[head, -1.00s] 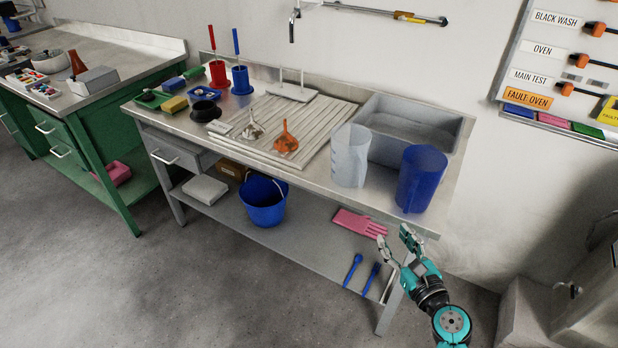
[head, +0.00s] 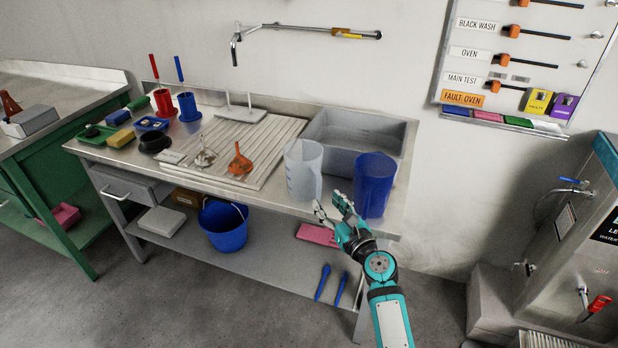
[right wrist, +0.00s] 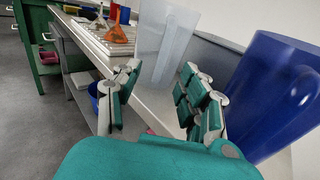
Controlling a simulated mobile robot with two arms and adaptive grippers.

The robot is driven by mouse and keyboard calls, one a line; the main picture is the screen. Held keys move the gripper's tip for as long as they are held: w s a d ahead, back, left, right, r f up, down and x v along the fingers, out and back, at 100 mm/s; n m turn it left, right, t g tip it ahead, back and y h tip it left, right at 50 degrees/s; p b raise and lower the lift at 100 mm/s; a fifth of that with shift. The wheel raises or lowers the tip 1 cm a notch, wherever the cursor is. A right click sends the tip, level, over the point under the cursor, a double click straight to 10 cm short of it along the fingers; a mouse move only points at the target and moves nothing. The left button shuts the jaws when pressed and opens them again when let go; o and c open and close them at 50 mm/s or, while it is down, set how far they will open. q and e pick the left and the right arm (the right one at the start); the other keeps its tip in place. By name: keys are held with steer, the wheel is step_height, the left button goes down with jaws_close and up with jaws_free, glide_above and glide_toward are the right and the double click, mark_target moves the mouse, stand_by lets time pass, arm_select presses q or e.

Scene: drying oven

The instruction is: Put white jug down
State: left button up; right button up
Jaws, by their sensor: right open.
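The white jug (head: 303,169) is translucent and stands upright on the front of the metal sink bench (head: 270,204), left of the blue jug (head: 374,185). My right gripper (head: 332,206) is open and empty, at the bench's front edge just in front of the two jugs. In the right wrist view, the white jug (right wrist: 165,48) shows beyond and between the spread fingers (right wrist: 158,100), and the blue jug (right wrist: 272,92) is close on the right. I cannot tell whether a finger touches either jug. My left gripper is not in view.
The grey sink basin (head: 358,136) lies behind the jugs. Left of them are a ribbed drainboard (head: 255,145) and an orange funnel (head: 239,160). A blue bucket (head: 223,225) stands on the lower shelf. A steel water unit (head: 570,240) is at the right.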

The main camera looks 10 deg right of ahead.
mark_target(321, 191)
steer(key=x, duration=0.5)
steer(key=shift+d, duration=0.3)
steer(key=shift+r, duration=0.1)
steer(key=shift+c, duration=0.7)
jaws_close()
